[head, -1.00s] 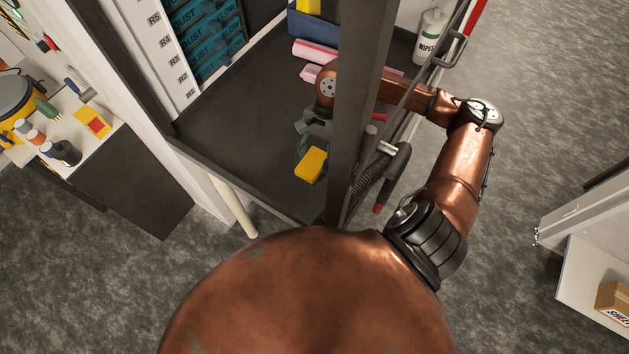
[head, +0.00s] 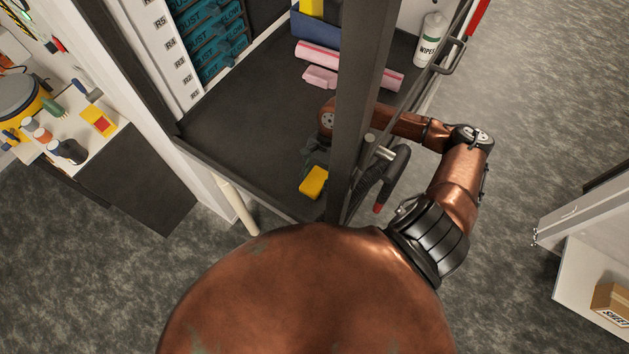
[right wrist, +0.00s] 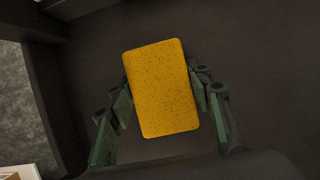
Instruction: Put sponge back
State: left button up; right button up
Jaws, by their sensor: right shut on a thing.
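A yellow sponge (head: 313,181) is over the dark bench surface, near its front edge, just left of the dark upright post. My right gripper (head: 315,166) is shut on it. In the right wrist view the sponge (right wrist: 162,88) sits between the green finger pads of the right gripper (right wrist: 164,98), with dark surface behind it. The post hides part of my right forearm. I cannot tell whether the sponge touches the surface. My left gripper is not in view.
The dark post (head: 362,90) splits the bench opening. A black hose handle (head: 395,165) hangs right of the post. The bench's left middle is clear.

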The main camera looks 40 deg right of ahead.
jog(key=o, duration=0.7)
jog(key=shift+f, duration=0.15)
jog(key=o, duration=0.5)
jog(key=shift+d+r, duration=0.1)
jog(key=shift+r, duration=0.3)
jog(key=b+v, duration=0.3)
jog(key=v, duration=0.7)
jog(key=shift+r, duration=0.25)
jog(key=shift+w+d+r, duration=0.1)
jog(key=shift+d+r, duration=0.1)
jog(key=shift+r, duration=0.3)
